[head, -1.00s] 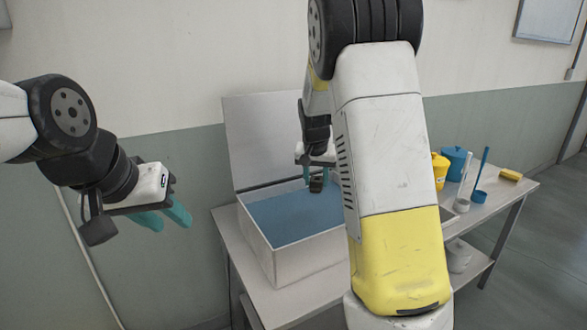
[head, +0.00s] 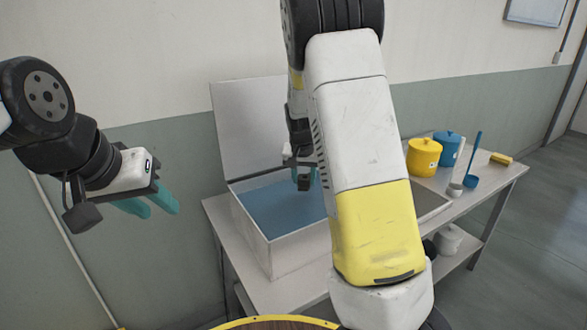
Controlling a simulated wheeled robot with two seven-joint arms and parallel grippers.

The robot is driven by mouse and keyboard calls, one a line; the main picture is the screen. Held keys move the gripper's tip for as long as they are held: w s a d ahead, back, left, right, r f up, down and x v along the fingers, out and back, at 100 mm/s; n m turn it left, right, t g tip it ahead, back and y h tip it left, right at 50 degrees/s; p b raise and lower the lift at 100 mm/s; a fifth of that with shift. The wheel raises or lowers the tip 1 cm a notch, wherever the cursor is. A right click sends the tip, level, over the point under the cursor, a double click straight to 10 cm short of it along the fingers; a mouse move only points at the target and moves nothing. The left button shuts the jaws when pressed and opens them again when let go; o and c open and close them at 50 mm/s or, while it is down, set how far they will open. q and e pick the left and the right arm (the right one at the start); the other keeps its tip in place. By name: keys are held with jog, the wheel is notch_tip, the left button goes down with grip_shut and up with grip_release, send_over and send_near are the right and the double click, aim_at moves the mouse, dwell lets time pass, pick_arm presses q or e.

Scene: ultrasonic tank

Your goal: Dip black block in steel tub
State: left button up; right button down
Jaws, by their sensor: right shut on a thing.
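The steel tub (head: 285,254) is an open rectangular box on the bench, with a raised lid (head: 247,128) behind it and blue liquid (head: 278,208) inside. My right gripper (head: 304,180) is over the tub's back right part, teal fingers pointing down. It is shut on the small black block (head: 303,184), which is partly hidden by the fingers. I cannot tell whether the block touches the liquid. My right forearm covers the tub's right side. My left gripper (head: 160,211) is open and empty, in the air left of the tub.
Right of my forearm on the bench (head: 477,205) are a yellow pot (head: 423,158), a blue pot (head: 447,148), a blue ladle (head: 472,171) and a yellow sponge (head: 501,158). A white pot (head: 447,240) stands on the lower shelf. A yellow-rimmed round wooden top (head: 275,323) shows at the bottom.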

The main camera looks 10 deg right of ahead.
jog(key=shift+f, duration=5.55)
jog(key=shift+r, duration=5.95)
